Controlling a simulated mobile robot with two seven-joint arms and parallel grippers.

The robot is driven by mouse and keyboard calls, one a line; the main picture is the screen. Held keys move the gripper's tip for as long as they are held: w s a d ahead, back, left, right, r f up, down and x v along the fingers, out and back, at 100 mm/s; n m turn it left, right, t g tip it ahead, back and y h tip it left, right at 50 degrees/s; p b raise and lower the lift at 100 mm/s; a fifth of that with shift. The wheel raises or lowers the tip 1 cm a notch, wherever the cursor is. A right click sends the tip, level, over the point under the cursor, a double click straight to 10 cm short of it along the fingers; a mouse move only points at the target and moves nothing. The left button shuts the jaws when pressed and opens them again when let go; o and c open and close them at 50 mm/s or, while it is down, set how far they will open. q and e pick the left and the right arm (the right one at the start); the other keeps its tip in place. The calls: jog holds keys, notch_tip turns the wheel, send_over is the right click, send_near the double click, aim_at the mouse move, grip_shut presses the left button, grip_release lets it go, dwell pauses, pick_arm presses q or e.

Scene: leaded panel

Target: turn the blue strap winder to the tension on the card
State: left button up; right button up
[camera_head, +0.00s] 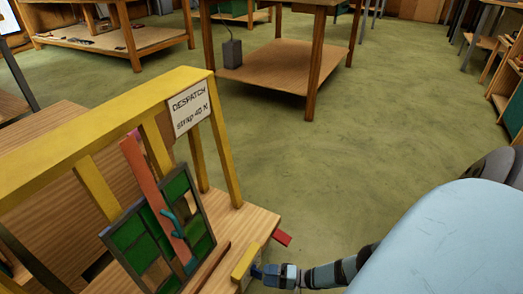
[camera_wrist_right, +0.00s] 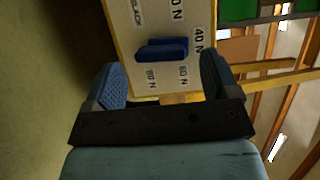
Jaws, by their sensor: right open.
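The blue strap winder (camera_wrist_right: 162,49) is a bar-shaped knob on a pale dial plate (camera_wrist_right: 122,28) in the right wrist view. The plate carries SLACK, 40 N, 60 N and 80 N marks; another mark is partly cut off. The bar lies across the picture, its right end near 40 N; I cannot tell which end points. My right gripper (camera_wrist_right: 160,66) is open, its fingers either side of the winder, apparently apart from it. In the head view my right gripper (camera_head: 258,271) is by a yellow block at the bench edge. The card (camera_head: 189,107) reads "DESPATCH strap 40 N".
A leaded panel (camera_head: 127,234) with green panes leans on the yellow frame (camera_head: 85,124), a red strap (camera_head: 155,187) across it. A red piece (camera_head: 282,239) juts from the bench edge. Open green floor lies right of the bench; another table (camera_head: 275,70) stands behind.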

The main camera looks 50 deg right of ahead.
jog(key=v, duration=1)
jog(key=shift+s, duration=0.25)
jog(key=shift+d, duration=0.15)
